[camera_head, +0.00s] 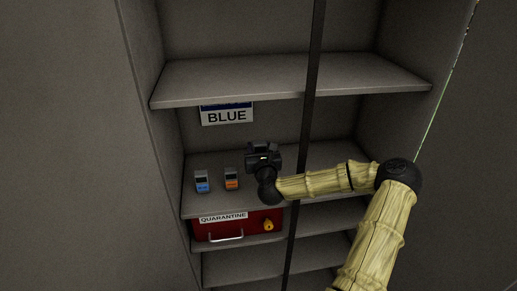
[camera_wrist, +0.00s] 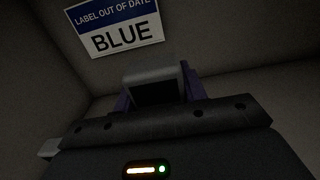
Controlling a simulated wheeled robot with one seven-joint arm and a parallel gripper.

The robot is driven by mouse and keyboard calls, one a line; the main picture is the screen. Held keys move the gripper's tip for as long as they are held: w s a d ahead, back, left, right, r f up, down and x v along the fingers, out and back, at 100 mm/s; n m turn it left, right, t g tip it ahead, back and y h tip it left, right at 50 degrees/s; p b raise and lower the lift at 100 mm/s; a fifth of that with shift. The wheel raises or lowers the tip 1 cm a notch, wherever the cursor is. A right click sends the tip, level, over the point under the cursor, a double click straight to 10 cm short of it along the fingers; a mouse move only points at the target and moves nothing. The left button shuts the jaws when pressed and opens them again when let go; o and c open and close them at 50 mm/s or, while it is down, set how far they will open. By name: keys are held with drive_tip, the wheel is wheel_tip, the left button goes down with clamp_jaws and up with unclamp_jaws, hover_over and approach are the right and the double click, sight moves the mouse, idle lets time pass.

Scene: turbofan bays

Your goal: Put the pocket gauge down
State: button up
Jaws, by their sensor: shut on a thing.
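My gripper (camera_head: 264,157) is black and is over the middle shelf, right of two small gauges. In the wrist view, a pocket gauge (camera_wrist: 154,91) with a grey case and dark face shows just beyond the gripper body, held in the jaws. Purple parts show at its sides; I cannot tell whether they belong to it or to the fingers. Its underside is hidden, so I cannot tell whether it touches the shelf. On the shelf stand a blue-and-grey gauge (camera_head: 202,181) and an orange-and-grey gauge (camera_head: 231,178), apart from each other.
The middle shelf (camera_head: 325,154) has bare room to the right, behind a dark vertical post (camera_head: 310,100). A sign (camera_head: 227,115) reading BLUE hangs on the back; in the wrist view it also reads LABEL OUT OF DATE. Below is a red QUARANTINE box (camera_head: 215,229). An upper shelf (camera_head: 230,82) overhangs.

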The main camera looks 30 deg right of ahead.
drive_tip(key=shift+d, duration=0.1)
drive_tip(key=w+d+f+m+g+h, duration=0.25)
drive_tip(key=d+f+h, duration=0.2)
drive_tip(key=d, duration=0.45)
drive_tip(key=s+d+r+m+g+h, duration=0.1)
drive_tip(key=d+r+m+g+h, duration=0.1)
drive_tip(key=d, duration=0.4)
drive_tip(key=s+d+r+m+g+h, duration=0.2)
drive_tip(key=d+m+g+h, duration=0.1)
drive_tip(key=d, duration=0.3)
drive_tip(key=shift+d+r+m+g+h+b, duration=0.15)
drive_tip(key=shift+r+m+g+h+b, duration=0.2)
drive_tip(key=shift+r+m+h, duration=0.15)
drive_tip(key=shift+w+f, duration=0.1)
